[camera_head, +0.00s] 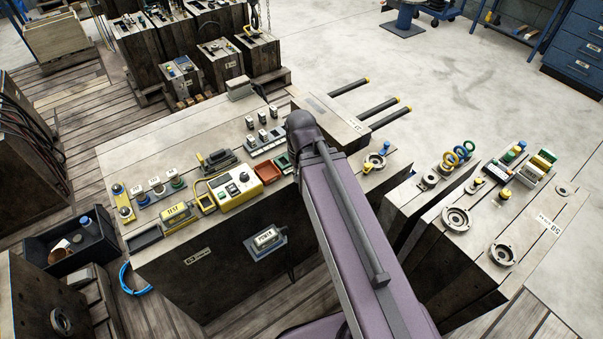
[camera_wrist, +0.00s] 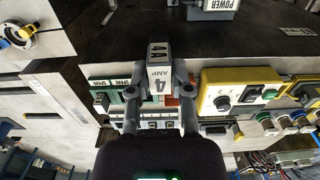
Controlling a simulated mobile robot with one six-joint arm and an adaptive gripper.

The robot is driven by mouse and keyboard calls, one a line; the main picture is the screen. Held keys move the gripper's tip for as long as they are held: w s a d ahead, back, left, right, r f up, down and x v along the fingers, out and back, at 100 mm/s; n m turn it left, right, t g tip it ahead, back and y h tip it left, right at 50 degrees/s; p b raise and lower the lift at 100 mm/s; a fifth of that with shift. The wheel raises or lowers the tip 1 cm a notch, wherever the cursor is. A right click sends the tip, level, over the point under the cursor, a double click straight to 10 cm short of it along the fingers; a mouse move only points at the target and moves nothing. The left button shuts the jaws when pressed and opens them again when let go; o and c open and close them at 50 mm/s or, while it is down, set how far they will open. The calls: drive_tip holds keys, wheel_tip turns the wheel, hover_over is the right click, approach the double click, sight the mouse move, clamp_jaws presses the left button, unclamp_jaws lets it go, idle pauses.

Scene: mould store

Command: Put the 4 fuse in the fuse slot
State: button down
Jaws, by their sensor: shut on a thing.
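The 4 fuse (camera_wrist: 159,76) is a pale grey block marked "4 AMP" on one face and "4A" on its end, in the middle of the wrist view. My gripper (camera_wrist: 160,95) is shut on it, one grey finger on each side. In the head view my purple arm hides the gripper and the held fuse. Several white-topped fuses (camera_head: 262,134) stand in a rack at the back of the block's top. Green holders with "SPARE" labels (camera_wrist: 103,84) show left of the gripper in the wrist view. I cannot make out which opening is the fuse slot.
A yellow control box (camera_head: 235,188) with dials and a red-orange tray (camera_head: 268,171) lie left of my arm. A yellow TEST unit (camera_head: 177,213) is farther left. A POWER box (camera_head: 265,239) is on the block's front. Three dark rods (camera_head: 378,103) stick out at the back right.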

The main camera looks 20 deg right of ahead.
drive_tip(key=shift+r+p, duration=1.4)
drive_tip(key=shift+r, duration=0.15)
drive_tip(key=shift+a, duration=0.75)
